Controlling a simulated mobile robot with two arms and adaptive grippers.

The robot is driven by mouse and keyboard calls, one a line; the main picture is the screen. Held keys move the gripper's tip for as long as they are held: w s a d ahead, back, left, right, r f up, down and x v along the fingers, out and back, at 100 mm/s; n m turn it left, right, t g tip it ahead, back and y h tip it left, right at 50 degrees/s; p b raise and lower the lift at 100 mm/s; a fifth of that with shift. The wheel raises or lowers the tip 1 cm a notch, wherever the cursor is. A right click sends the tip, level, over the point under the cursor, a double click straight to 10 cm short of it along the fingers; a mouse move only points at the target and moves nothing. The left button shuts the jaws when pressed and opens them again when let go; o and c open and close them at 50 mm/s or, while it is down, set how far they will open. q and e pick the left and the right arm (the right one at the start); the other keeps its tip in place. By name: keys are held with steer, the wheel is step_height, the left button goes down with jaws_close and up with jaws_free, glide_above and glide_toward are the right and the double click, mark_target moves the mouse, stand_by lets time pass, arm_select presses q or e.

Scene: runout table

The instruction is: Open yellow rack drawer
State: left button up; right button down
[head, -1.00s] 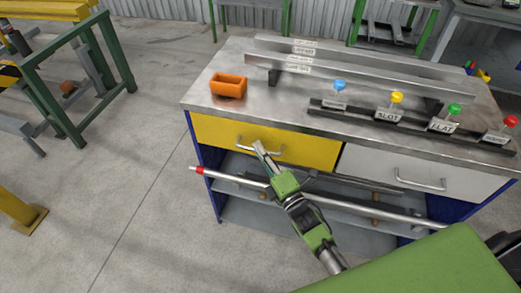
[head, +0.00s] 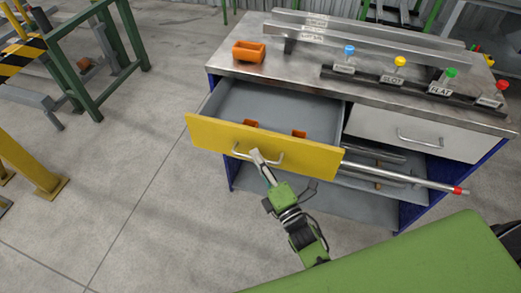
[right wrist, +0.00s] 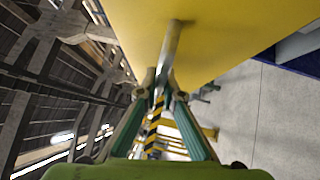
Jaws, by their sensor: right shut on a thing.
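The yellow rack drawer (head: 262,149) is pulled well out of the rack in the head view, and its grey inside shows. Two orange pieces (head: 299,134) lie inside it behind the front. My right gripper (head: 256,156) is at the drawer's metal handle (head: 279,158), shut on it near the handle's middle. In the right wrist view the handle (right wrist: 171,45) runs from the yellow front down between the two fingers (right wrist: 163,95). My left gripper is not in view.
The metal rack top (head: 300,65) carries an orange bin (head: 249,51) and several coloured knobs with labels. A white drawer (head: 415,134) is shut at right. A red-tipped bar (head: 430,184) lies on the shelf below. Open floor (head: 130,200) is at left.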

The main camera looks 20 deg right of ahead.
steer(key=shift+s+a, duration=0.55)
steer(key=shift+s, duration=0.25)
steer(key=c, duration=2.2)
jaws_free()
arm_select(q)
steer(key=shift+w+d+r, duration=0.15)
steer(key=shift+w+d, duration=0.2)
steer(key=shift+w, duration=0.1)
arm_select(e)
steer(key=shift+o, duration=0.2)
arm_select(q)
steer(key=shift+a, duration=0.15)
arm_select(e)
steer(key=shift+s, duration=0.1)
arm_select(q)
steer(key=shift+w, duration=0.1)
arm_select(e)
steer(key=v, duration=1.2)
